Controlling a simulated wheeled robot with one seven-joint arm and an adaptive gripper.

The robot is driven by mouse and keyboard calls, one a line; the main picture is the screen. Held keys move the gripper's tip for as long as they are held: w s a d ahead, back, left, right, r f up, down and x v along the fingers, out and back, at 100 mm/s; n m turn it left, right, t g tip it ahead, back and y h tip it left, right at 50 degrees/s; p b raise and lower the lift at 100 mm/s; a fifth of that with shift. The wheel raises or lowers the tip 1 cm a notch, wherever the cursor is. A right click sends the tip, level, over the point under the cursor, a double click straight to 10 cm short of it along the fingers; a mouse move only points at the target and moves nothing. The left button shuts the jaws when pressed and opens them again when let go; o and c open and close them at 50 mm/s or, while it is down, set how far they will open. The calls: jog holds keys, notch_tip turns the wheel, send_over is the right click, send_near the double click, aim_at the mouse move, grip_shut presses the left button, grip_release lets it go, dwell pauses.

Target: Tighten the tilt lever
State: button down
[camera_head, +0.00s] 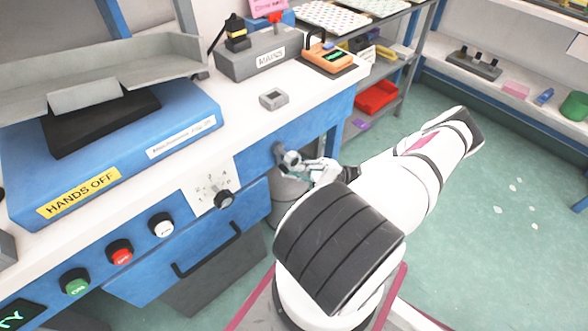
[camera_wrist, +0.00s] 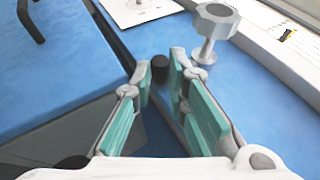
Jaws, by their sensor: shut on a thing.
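My gripper (camera_wrist: 161,72) has its two teal-padded fingers on either side of a short dark cylinder, which looks like the end of the tilt lever (camera_wrist: 160,68), and is shut on it. The rest of the lever is hidden. A grey lobed knob (camera_wrist: 215,22) on a metal stem stands just beyond the right finger, apart from it. In the head view, my gripper (camera_head: 303,168) is at the blue bench front, close by the grey knob (camera_head: 290,157). The dark cylinder cannot be made out there.
A white plate with a dark knob (camera_head: 224,199) is on the bench front to the left, above a drawer with a black handle (camera_head: 207,251). A grey bin (camera_head: 287,199) stands under the bench. Open green floor (camera_head: 500,215) lies to the right.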

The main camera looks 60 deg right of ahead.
jog(key=c, duration=1.6)
grip_release()
jog(key=shift+o, duration=0.2)
jog(key=v, duration=1.2)
jog(key=shift+f, duration=0.15)
